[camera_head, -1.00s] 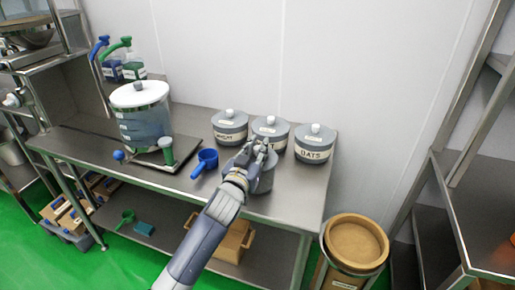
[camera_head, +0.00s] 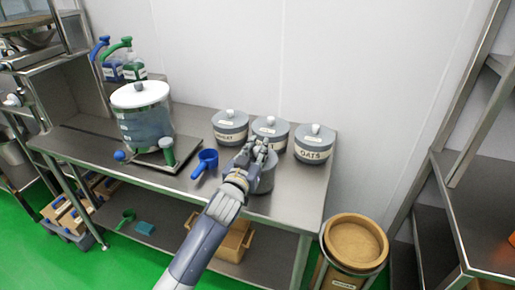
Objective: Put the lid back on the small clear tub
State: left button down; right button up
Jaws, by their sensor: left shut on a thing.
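A small greyish tub (camera_head: 265,184) stands near the front edge of the steel table, in front of the row of lidded tubs. My left gripper (camera_head: 260,149) is right over this tub and hides most of its top. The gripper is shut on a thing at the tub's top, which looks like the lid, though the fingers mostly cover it. I cannot tell whether the lid rests on the rim or is just above it. My right gripper is not in view.
Grey lidded tubs labelled wheat (camera_head: 230,127), a partly hidden one (camera_head: 270,130) and oats (camera_head: 314,144) stand behind. A blue scoop (camera_head: 205,163) lies left, near a large clear container (camera_head: 146,125) with a white lid. The table's right end (camera_head: 312,190) is bare.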

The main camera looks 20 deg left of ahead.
pick_arm(q)
jog(key=shift+f, duration=0.15)
dwell(0.9)
dwell(0.4)
jog(key=c, duration=1.3)
grip_release()
jog(key=shift+c, duration=0.2)
jog(key=shift+o, duration=0.2)
jog(key=o, duration=0.4)
jog(key=shift+o, duration=0.2)
jog(key=shift+p, duration=0.3)
